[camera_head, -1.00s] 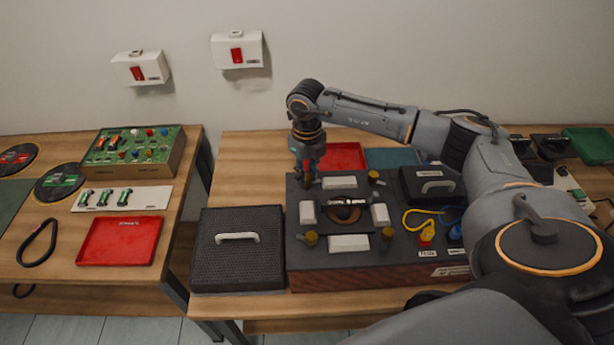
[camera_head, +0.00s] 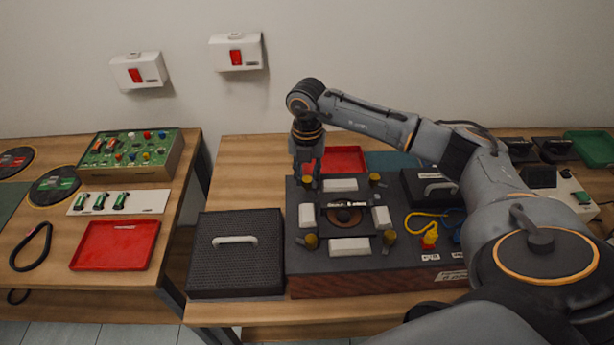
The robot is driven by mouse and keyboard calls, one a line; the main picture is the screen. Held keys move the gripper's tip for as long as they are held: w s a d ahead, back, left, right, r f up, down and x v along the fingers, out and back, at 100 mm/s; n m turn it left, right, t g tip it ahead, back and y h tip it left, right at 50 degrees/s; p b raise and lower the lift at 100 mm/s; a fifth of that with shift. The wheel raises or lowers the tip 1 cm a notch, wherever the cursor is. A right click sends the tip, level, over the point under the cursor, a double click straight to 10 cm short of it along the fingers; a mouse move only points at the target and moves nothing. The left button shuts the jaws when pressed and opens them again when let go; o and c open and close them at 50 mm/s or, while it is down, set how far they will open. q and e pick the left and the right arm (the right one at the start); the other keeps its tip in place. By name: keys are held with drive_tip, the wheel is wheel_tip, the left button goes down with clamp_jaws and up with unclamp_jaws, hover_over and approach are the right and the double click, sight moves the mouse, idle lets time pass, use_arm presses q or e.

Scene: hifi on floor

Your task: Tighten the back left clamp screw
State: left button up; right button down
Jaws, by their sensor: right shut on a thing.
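The dark hifi unit (camera_head: 400,262) sits on the right-hand table, with a round brown piece under a bar (camera_head: 345,215) at its middle. White blocks surround that piece, and brass clamp screws stand at the corners: front left (camera_head: 311,241), front right (camera_head: 389,237) and back right (camera_head: 375,179). My right gripper (camera_head: 308,182) points down at the back left corner. It is shut on the back left clamp screw, which its fingers largely hide. My left gripper is not in view.
A black perforated cover (camera_head: 236,265) with a white handle lies left of the unit. A red tray (camera_head: 343,158) is behind it. Yellow and blue cables (camera_head: 428,226) lie on its right part. The left table holds a green board (camera_head: 133,152) and another red tray (camera_head: 115,245).

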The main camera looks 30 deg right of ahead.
sight(307, 179)
drive_tip(key=shift+m, duration=0.6)
drive_tip(key=c, duration=1.1)
unclamp_jaws()
wheel_tip(307, 179, up, 12)
